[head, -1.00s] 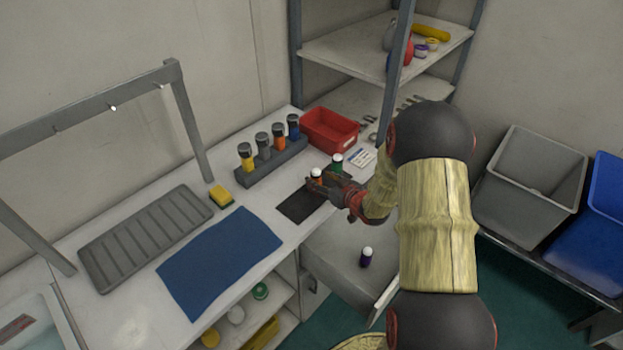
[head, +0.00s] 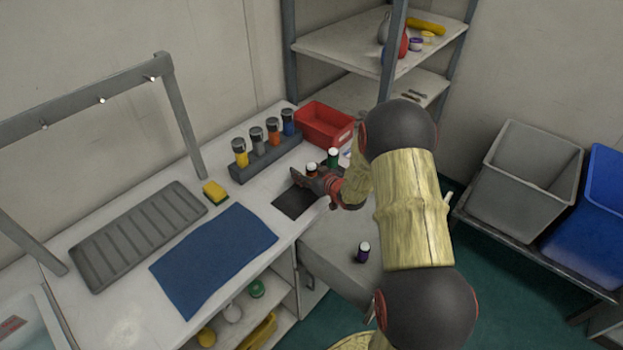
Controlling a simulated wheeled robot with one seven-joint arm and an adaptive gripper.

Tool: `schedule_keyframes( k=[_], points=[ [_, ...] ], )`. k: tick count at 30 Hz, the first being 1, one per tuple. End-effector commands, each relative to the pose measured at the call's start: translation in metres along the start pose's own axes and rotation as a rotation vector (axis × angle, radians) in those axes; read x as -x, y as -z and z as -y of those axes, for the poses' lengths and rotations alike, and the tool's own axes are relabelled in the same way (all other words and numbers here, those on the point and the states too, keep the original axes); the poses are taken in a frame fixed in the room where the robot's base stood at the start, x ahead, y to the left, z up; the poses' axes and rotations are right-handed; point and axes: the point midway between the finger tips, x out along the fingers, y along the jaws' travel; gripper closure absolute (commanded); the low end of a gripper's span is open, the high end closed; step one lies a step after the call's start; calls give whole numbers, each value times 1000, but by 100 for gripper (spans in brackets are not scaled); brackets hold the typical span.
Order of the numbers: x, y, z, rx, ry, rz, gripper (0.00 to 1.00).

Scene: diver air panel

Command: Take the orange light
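A small upright orange cylinder with a white top (head: 311,168) is at my gripper (head: 302,178), above or on the black mat (head: 293,203). The fingers hide its lower part; I cannot tell whether they touch it. The finger gap is also hidden. A green one with a white top (head: 333,156) stands just behind, and a purple one (head: 363,252) stands on the lower grey surface at the front right. Another orange cylinder, with a dark top (head: 273,131), stands in the grey rack (head: 240,174) among yellow, grey and blue ones.
A red bin (head: 325,127) stands behind my gripper. A yellow sponge (head: 215,192), a blue cloth (head: 213,258) and a grey ribbed tray (head: 137,237) lie to the left. A shelf post (head: 392,50) rises behind my arm.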

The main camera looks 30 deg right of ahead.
Motion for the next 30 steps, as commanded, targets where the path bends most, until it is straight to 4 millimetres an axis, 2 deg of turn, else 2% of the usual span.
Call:
schedule_keyframes(
  k=[25, 30],
  points=[
    [0, 0, 0, 0, 0, 0, 100],
    [0, 0, 0, 0, 0, 0, 100]
  ],
)
